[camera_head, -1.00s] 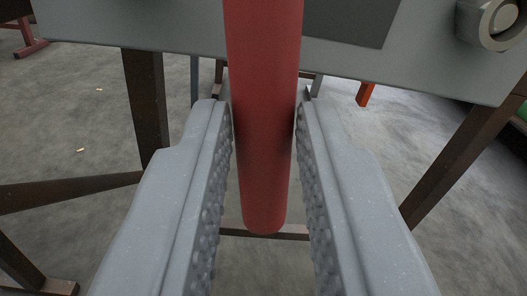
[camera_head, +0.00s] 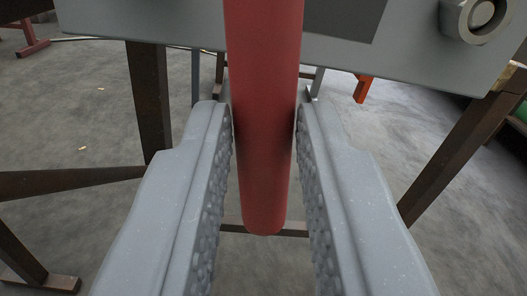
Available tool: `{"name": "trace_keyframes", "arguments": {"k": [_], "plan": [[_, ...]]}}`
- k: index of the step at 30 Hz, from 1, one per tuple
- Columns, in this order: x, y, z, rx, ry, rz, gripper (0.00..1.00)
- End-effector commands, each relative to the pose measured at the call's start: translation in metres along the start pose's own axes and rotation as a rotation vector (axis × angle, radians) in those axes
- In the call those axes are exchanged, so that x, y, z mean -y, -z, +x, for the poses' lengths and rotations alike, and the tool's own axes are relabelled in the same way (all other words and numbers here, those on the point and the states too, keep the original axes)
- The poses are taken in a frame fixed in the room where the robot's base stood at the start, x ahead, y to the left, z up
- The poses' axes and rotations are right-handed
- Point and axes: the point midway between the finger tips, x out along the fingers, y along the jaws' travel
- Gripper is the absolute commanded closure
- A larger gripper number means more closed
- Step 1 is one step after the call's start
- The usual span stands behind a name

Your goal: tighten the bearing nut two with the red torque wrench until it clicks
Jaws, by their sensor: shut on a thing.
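My gripper (camera_head: 265,135) is shut on the red torque wrench (camera_head: 264,165). Its two grey ridged jaws stand on either side of the red handle. The handle's rounded end hangs toward me, and its other end runs out of the top of the picture. The head of the wrench is out of view. A grey round part with a bore (camera_head: 481,15) sticks out of the plate at the top right; I cannot tell whether it is bearing nut two.
A grey plate (camera_head: 415,65) with a darker panel (camera_head: 345,17) spans the top, behind the wrench. Brown metal stand legs (camera_head: 150,97) (camera_head: 455,145) hold it at left and right. The grey concrete floor (camera_head: 80,110) below is mostly open.

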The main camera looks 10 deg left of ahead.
Motion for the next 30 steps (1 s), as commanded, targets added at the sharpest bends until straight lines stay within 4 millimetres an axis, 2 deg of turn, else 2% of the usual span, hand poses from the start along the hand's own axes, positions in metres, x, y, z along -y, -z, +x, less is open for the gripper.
{"name": "trace_keyframes", "arguments": {"k": [13,24,26,29,30], "plan": [[-0.001,0.001,-0.018,-0.002,0.0,0.0,1.0],[-0.002,0.001,-0.02,-0.002,-0.002,0.0,1.0],[-0.006,0.0,-0.021,-0.001,-0.01,0.0,1.0],[-0.027,-0.002,-0.022,0.004,-0.041,-0.001,1.0],[-0.04,-0.004,-0.023,0.007,-0.062,-0.001,1.0]]}}
